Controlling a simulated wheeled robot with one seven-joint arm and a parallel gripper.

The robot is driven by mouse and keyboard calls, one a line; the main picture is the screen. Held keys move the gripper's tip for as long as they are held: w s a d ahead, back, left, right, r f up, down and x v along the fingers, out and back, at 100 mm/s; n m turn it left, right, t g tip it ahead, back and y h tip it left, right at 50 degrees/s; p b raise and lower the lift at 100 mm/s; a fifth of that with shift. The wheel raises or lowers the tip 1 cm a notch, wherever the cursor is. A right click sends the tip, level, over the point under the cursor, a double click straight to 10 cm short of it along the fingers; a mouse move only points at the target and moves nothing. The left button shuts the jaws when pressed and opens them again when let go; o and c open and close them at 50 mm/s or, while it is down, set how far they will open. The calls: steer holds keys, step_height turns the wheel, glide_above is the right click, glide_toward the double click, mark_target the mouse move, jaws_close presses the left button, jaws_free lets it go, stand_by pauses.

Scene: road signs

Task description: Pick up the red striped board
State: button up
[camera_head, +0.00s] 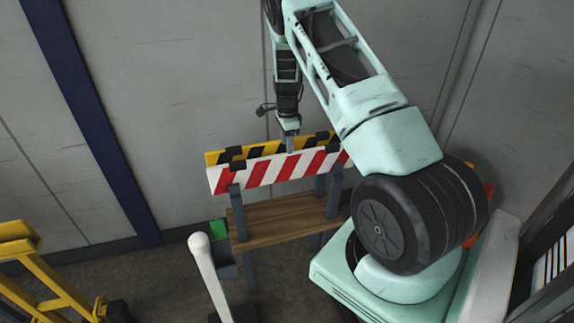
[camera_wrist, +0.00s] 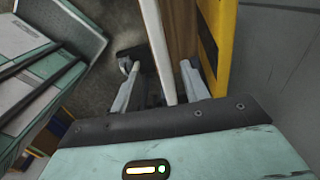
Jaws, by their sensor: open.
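The red and white striped board (camera_head: 262,173) hangs lengthwise on a stand in the head view, in front of a yellow and black striped board (camera_head: 245,153). My gripper (camera_head: 290,140) points down over the top edge of the boards, near their middle. In the wrist view my gripper (camera_wrist: 158,75) is open, with one finger on each side of the white edge of the striped board (camera_wrist: 157,45). The yellow board (camera_wrist: 212,40) lies to the right, outside the right finger. I cannot tell whether either finger touches the striped board.
A wooden shelf (camera_head: 275,221) joins the grey stand legs below the boards. A white post (camera_head: 208,272) stands at the front, with a green item (camera_head: 218,230) near it. A yellow frame (camera_head: 40,275) is at lower left. A grey wall (camera_head: 180,80) is close behind.

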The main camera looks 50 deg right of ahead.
mark_target(287, 158)
steer(key=shift+w+d+f+p, duration=0.1)
steer(key=shift+f+p, duration=0.5)
steer(key=shift+f, duration=1.4)
steer(key=shift+w+f+p, duration=0.1)
steer(key=shift+f+p, duration=0.45)
steer(key=shift+f, duration=1.4)
steer(key=shift+r, duration=0.1)
jaws_close()
